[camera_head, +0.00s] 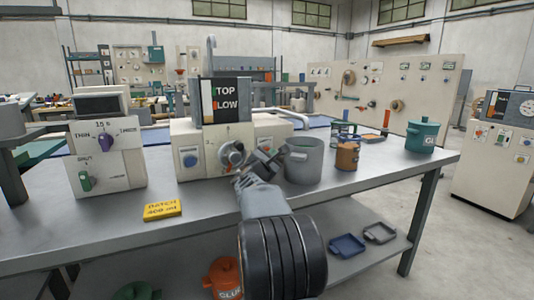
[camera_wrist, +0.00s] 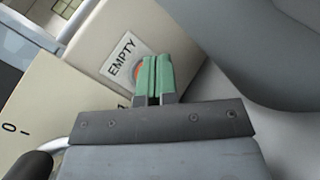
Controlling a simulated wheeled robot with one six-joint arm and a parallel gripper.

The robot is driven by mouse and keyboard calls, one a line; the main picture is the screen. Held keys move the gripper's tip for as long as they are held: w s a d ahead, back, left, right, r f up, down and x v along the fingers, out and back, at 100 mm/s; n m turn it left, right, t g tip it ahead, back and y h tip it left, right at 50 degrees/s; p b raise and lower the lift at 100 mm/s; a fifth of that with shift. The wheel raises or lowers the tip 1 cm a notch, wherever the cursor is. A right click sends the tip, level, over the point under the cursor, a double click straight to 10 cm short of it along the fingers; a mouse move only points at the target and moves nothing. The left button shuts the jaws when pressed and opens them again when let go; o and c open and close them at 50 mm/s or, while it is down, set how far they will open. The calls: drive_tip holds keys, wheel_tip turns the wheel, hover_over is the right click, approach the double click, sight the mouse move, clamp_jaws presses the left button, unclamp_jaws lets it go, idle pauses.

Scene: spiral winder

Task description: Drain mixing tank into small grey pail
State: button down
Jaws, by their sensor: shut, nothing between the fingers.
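The mixing tank (camera_head: 224,102) appears to be the grey upright box with "TOP" and "LOW" marks, set on a cream housing (camera_head: 192,142) at the middle of the bench. A grey pail (camera_head: 304,162) stands upright right of the housing; a curved grey wall in the wrist view (camera_wrist: 265,45) looks like its side. An "EMPTY" label (camera_wrist: 122,55) is on a cream face, with a red round part (camera_wrist: 138,70) partly hidden by my fingers. My gripper (camera_wrist: 156,62) has green fingers, shut and empty, over that red part. I cannot tell whether they touch it.
A brown cup (camera_head: 347,157) and a teal glue pot (camera_head: 422,135) stand right of the pail. A control box with knobs (camera_head: 105,155) is at left. A yellow batch plate (camera_head: 163,211) lies at the bench's front. The front right bench top is clear.

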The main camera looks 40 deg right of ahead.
drive_tip(key=shift+w, duration=0.1)
idle(0.3)
drive_tip(key=shift+w+d, duration=0.15)
drive_tip(key=shift+w, duration=0.2)
drive_tip(key=shift+w+d, duration=0.15)
drive_tip(key=shift+w, duration=0.2)
idle(0.8)
drive_tip(key=shift+w, duration=0.25)
idle(3.0)
drive_tip(key=shift+f, duration=0.15)
drive_tip(key=shift+s+a+f+b, duration=0.1)
drive_tip(key=shift+s+a+b, duration=0.1)
drive_tip(key=shift+b, duration=0.15)
drive_tip(key=shift+s+a+b, duration=0.2)
drive_tip(key=shift+a+b, duration=0.1)
drive_tip(key=shift+b, duration=0.05)
drive_tip(key=shift+s+a, duration=0.1)
drive_tip(key=shift+s, duration=0.1)
